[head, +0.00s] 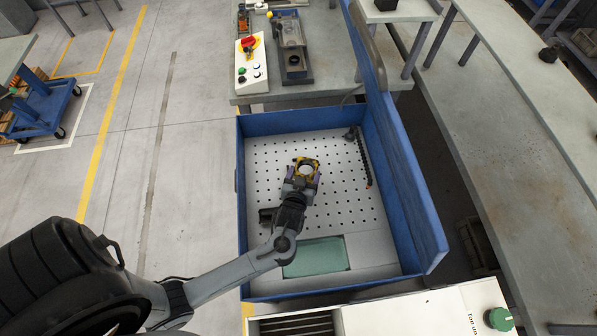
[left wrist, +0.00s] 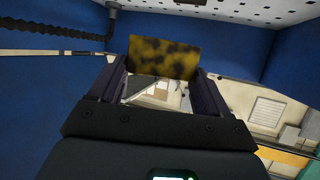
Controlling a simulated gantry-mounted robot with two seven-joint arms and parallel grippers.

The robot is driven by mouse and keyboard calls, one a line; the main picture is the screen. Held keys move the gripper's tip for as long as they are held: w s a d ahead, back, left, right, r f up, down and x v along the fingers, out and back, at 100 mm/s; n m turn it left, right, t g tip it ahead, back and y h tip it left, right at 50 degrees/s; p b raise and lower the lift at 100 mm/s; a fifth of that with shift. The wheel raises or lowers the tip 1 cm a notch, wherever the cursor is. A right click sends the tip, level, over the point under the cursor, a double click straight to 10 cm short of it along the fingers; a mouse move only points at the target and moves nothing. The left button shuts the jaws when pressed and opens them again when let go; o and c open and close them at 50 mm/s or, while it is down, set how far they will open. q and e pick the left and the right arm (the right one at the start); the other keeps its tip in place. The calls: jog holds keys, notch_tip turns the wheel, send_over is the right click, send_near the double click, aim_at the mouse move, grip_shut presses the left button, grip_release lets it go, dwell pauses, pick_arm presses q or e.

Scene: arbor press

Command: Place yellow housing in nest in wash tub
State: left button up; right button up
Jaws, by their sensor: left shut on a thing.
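The yellow housing (head: 311,162), with dark patches and a round opening, is over the perforated floor of the blue wash tub (head: 277,123). My left gripper (head: 303,178) is shut on it, coming from the near side. In the left wrist view the housing (left wrist: 165,58) shows as a mottled yellow-black block between the two fingers (left wrist: 160,86). I cannot tell whether it touches the tub floor. No nest can be made out in the tub; the gripper and housing may cover one. My right gripper is not in view.
A dark segmented hose (head: 361,157) stands at the tub's back right; it also shows in the left wrist view (left wrist: 50,33). A green pad (head: 316,257) lies at the tub's near end. A high blue wall (head: 405,185) bounds the right. A press fixture (head: 292,60) and control box (head: 250,65) stand behind.

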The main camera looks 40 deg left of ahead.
pick_arm(q)
jog(key=w+a+f, duration=0.2)
jog(key=a, duration=0.1)
jog(key=w+a+f, duration=0.1)
jog(key=shift+a, duration=0.3)
jog(key=shift+f+b, duration=0.5)
jog(key=shift+f, duration=1.6)
jog(key=shift+f, duration=0.4)
jog(key=o, duration=1.2)
jog(key=shift+r, duration=0.1)
